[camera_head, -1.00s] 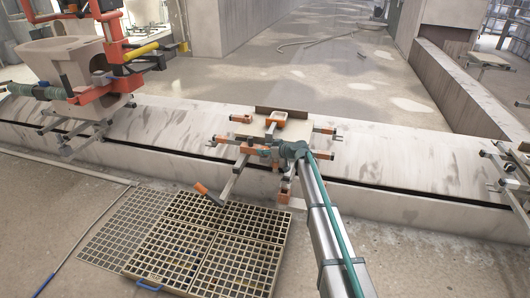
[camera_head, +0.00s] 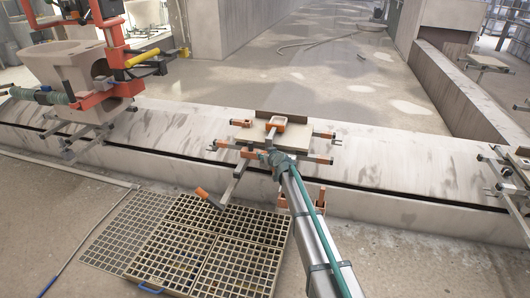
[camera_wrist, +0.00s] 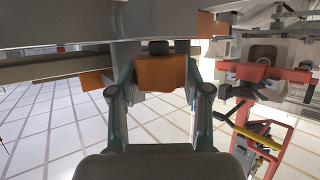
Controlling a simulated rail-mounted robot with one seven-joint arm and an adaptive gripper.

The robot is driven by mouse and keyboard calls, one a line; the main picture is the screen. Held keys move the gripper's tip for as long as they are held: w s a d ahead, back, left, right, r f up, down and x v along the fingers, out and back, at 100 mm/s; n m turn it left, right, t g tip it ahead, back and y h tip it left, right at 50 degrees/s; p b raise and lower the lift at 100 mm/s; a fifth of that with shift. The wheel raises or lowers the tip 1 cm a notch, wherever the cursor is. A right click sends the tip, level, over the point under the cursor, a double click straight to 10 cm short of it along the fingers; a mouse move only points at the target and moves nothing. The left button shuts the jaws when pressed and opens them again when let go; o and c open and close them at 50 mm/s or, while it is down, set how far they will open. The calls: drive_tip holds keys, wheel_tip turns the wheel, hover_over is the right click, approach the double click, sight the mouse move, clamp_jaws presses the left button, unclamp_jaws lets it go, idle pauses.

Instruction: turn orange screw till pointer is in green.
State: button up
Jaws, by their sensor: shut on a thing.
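My gripper (camera_head: 273,157) is at the front side of a wheeled-looking carrier (camera_head: 262,137) on the pale concrete ledge. In the wrist view my gripper (camera_wrist: 159,78) has its two teal fingers on either side of an orange block (camera_wrist: 160,74) with a dark knob above it. This block appears to be the orange screw, and the fingers are closed on it. In the head view the gripper hides the screw. I cannot make out the pointer or a green zone in either view.
Grey metal bars (camera_wrist: 60,68) run close by the fingers in the wrist view. A large beige ware piece (camera_head: 72,68) hangs in a red frame at left.

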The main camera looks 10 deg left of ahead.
drive_tip(key=shift+w+d+r+m+t+h+p, duration=0.15)
drive_tip(key=shift+m+h+p, duration=0.15)
drive_tip(key=shift+p, duration=1.5)
drive_tip(key=shift+w+a+r+m+t+h+p, duration=0.15)
drive_tip(key=shift+m+h+p, duration=0.15)
drive_tip(key=shift+p, duration=1.45)
drive_tip(key=p, duration=0.8)
drive_tip(key=shift+w+d+r+m+h, duration=0.15)
drive_tip(key=shift+m+h, duration=0.25)
drive_tip(key=p, duration=0.5)
drive_tip(key=shift+s+f+m+t+h+p, duration=0.35)
drive_tip(key=shift+f+p, duration=0.15)
drive_tip(key=shift+p, duration=0.7)
drive_tip(key=shift+s, duration=0.15)
drive_tip(key=o, duration=1.2)
drive_tip(key=shift+d, duration=0.15)
drive_tip(key=shift+a, duration=0.2)
